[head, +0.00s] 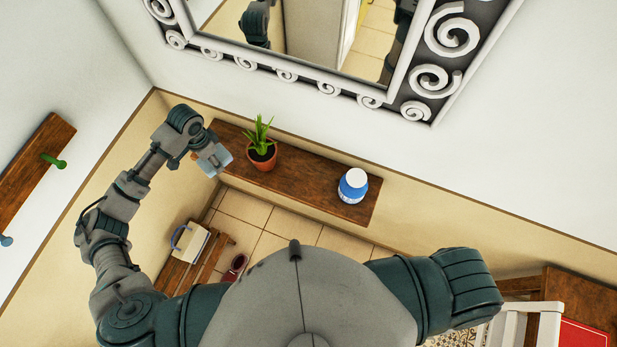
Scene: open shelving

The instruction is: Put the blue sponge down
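My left gripper (211,157) is at the left end of the wooden wall shelf (310,187). It appears shut on the blue sponge (214,160), a small pale-blue block that is partly hidden by the fingers. Whether the sponge touches the shelf or is held over its edge, I cannot tell. Only the upper part of my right arm shows, at the lower right; my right gripper is out of view.
A potted plant (262,152) stands just right of the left gripper. A mirror (300,40) hangs above. A bench (190,268) stands below.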

